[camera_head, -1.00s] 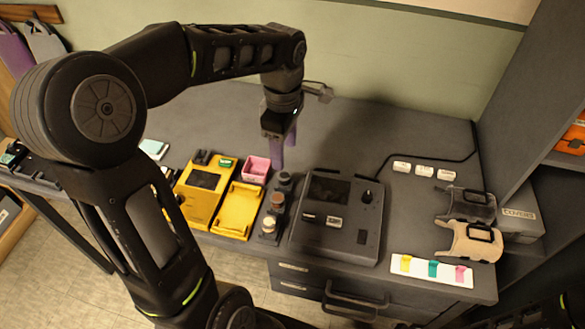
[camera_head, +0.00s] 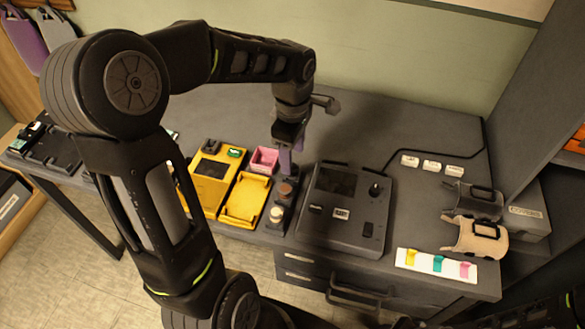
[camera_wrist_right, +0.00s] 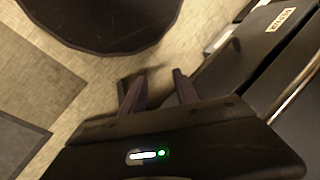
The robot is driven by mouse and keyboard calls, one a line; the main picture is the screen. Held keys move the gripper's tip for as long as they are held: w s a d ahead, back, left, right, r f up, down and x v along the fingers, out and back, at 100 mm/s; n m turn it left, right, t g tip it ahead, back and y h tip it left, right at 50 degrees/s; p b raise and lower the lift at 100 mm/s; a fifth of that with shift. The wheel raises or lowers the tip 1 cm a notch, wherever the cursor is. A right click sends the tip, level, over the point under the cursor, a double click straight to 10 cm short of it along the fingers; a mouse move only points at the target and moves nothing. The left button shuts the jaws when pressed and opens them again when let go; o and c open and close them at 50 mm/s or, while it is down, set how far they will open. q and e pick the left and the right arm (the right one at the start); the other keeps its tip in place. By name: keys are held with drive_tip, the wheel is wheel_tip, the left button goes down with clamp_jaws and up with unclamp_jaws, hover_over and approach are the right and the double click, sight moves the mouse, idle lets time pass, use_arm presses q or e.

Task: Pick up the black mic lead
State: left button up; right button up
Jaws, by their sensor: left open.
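A narrow dark rack (camera_head: 269,227) holds a row of small round pieces, a brown one (camera_head: 286,190) and a pale one (camera_head: 276,214) at the front. The dark piece at the rack's back end, which looks like the black mic lead, is mostly hidden by my left gripper (camera_head: 289,165). This gripper is open and points down just over that back end; I cannot tell whether it touches the piece. My right gripper shows in the right wrist view (camera_wrist_right: 157,88), its fingers apart and empty above the floor, away from the table.
A dark console (camera_head: 340,220) stands right of the rack, with a black cable (camera_head: 430,150) behind it. A pink box (camera_head: 264,159) and yellow units (camera_head: 245,200) stand close on the left. White blocks (camera_head: 431,166) and a beige holder (camera_head: 478,237) are farther right.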

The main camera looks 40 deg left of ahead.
use_arm(q)
wheel_tip(320, 180, down, 3)
drive_tip(key=shift+f, duration=0.15)
drive_tip(key=shift+c, duration=0.6)
clamp_jaws()
idle(0.3)
